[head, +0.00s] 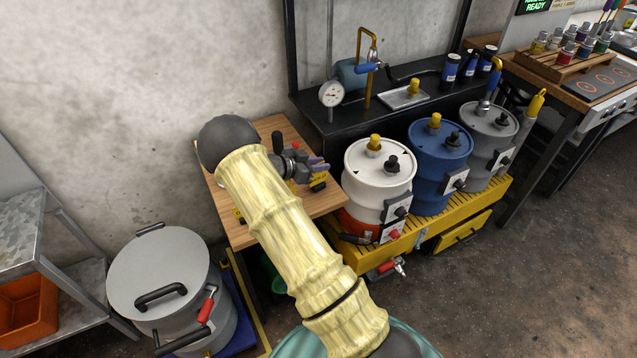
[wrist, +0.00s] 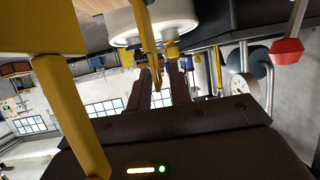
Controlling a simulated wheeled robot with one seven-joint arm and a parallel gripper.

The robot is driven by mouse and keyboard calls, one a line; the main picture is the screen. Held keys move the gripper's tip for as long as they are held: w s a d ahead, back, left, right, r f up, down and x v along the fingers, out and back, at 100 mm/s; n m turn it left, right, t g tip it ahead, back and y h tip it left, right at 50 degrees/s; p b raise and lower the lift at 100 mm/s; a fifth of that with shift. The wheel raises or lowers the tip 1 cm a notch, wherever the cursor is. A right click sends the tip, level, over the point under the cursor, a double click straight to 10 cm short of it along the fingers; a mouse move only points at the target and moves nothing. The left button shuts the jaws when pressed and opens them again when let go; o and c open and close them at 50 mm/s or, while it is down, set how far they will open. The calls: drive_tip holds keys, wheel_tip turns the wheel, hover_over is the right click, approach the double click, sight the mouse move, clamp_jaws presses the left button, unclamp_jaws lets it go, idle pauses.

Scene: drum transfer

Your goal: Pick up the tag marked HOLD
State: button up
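No tag with readable HOLD lettering shows in either view. In the head view, small yellow-and-black pieces (head: 318,186) lie on the wooden side table (head: 262,232); I cannot tell whether any is the tag. My pale yellow arm crosses the table and hides part of it. My gripper (wrist: 158,85) shows in the wrist view with its two dark fingers apart and a bright window visible between them. A thin yellow strip (wrist: 147,35) hangs in front of or between the fingertips; I cannot tell if it touches them.
White (head: 378,165), blue (head: 440,160) and grey (head: 490,130) drums stand on a yellow platform (head: 470,222) right of the table. A lidded grey drum (head: 155,275) stands at left. A pressure gauge (head: 332,94) is behind. Open floor lies front right.

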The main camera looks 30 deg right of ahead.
clamp_jaws()
drive_tip(key=shift+r, duration=0.1)
wheel_tip(320, 180, up, 10)
drive_tip(key=shift+f, duration=0.1)
idle(0.4)
